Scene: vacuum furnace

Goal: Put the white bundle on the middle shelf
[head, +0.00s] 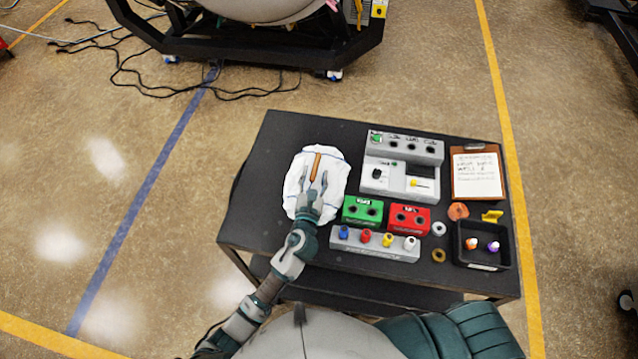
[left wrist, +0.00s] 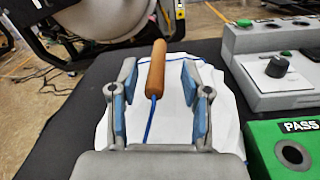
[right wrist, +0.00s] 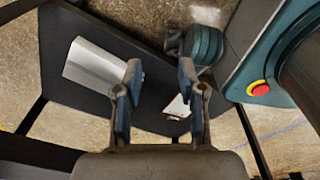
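The white bundle (head: 301,200) lies on the left part of the black table top. It has blue cord and a brown wooden handle (head: 316,167) on top. My left gripper (head: 314,188) is over the bundle, with its fingers open. In the left wrist view the handle (left wrist: 156,70) lies between and beyond the fingers of the left gripper (left wrist: 158,85), apart from both. The bundle (left wrist: 222,105) spreads beneath. My right gripper (right wrist: 157,85) is open and empty in the right wrist view; it is hidden in the head view. No middle shelf can be clearly identified.
Right of the bundle stand a grey control box (head: 402,165), green box (head: 362,210), red box (head: 409,219) and connector strip (head: 374,243). A clipboard (head: 477,175) and black tray (head: 481,262) are further right. A lower shelf (head: 345,283) is under the table top.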

